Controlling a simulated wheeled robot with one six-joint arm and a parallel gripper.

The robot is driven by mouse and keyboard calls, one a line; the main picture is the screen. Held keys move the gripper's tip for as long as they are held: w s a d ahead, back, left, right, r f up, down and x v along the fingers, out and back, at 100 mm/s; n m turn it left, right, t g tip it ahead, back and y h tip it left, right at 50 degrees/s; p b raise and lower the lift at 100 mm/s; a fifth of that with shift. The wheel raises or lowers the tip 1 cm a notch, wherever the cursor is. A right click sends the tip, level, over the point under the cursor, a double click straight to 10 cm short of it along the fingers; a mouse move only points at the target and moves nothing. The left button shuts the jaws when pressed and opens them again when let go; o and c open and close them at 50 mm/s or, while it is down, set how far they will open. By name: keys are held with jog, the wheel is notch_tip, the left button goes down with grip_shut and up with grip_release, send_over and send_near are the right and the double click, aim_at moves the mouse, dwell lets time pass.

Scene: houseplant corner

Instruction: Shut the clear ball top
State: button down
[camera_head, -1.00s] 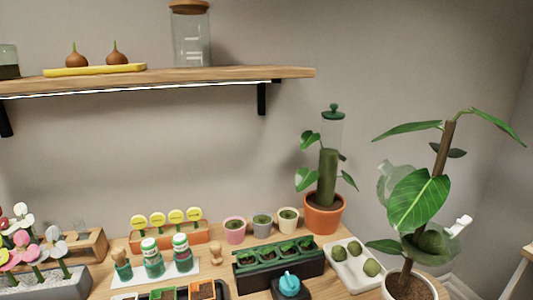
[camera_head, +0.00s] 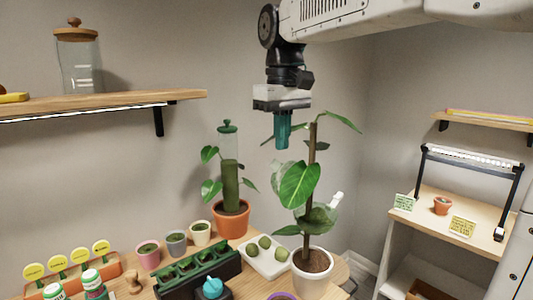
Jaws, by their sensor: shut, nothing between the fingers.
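The clear ball sits on the stem of a large-leaved plant (camera_head: 299,184) in a white pot (camera_head: 312,280). Its lower half (camera_head: 320,221) holds green moss and has a white tab (camera_head: 336,199) at its right. Its clear top (camera_head: 280,174) stands up to the left of the stem, partly hidden behind a big leaf, and looks open. My gripper (camera_head: 283,146) points down with its teal fingers shut and empty. In the picture it is above the clear top, just left of the stem tip; the depth between them is hard to tell.
An orange pot (camera_head: 231,222) with a moss pole and a clear green-capped tube (camera_head: 228,143) stands left. A white tray (camera_head: 252,261) with moss balls and a black planter (camera_head: 183,275) are in front. A side table (camera_head: 475,236) with a black frame stands right.

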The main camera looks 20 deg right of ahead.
jog(key=w+a+r+n, duration=0.1)
jog(key=w+r, duration=0.1)
jog(key=w, duration=0.9)
jog(key=s+d+f, duration=0.1)
jog(key=s+f, duration=0.2)
jog(key=f, duration=0.5)
jog(key=shift+s+g, duration=0.25)
jog(key=shift+g, duration=0.05)
jog(key=shift+r, duration=0.1)
